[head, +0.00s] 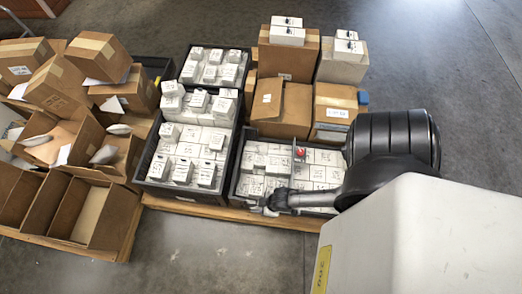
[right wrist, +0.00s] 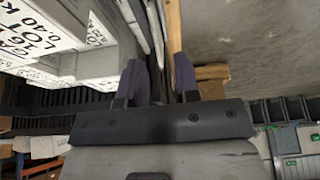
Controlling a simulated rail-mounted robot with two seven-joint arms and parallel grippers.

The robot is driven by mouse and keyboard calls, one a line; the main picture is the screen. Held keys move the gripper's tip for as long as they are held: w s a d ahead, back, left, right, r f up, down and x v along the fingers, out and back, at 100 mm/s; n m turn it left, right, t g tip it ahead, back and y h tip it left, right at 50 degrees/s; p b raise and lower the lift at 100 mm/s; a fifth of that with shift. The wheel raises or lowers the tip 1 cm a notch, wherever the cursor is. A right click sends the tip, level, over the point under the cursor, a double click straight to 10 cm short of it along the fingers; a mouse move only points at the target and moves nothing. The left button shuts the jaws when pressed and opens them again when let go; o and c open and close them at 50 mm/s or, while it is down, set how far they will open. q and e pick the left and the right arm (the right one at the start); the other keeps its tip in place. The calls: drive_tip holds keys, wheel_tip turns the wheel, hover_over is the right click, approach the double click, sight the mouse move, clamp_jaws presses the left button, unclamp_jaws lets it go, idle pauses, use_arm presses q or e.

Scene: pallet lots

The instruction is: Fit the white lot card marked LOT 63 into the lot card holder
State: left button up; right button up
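I cannot make out a card marked LOT 63 or the lot card holder in either view. My left gripper is not in view.
Black crates of white labelled cartons (head: 186,160) stand on a wooden pallet (head: 230,214). Cardboard boxes (head: 284,106) stand behind the right crate. Open cartons (head: 80,205) crowd the left pallet. A red object (head: 300,151) sits at the right crate's back. Floor in front is clear.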

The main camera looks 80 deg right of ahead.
drive_tip(key=p+v, duration=0.2)
drive_tip(key=v, duration=0.3)
drive_tip(key=shift+r+p, duration=0.35)
drive_tip(key=shift+o, duration=0.5)
drive_tip(key=shift+s+r, duration=0.35)
drive_tip(key=shift+r, duration=0.1)
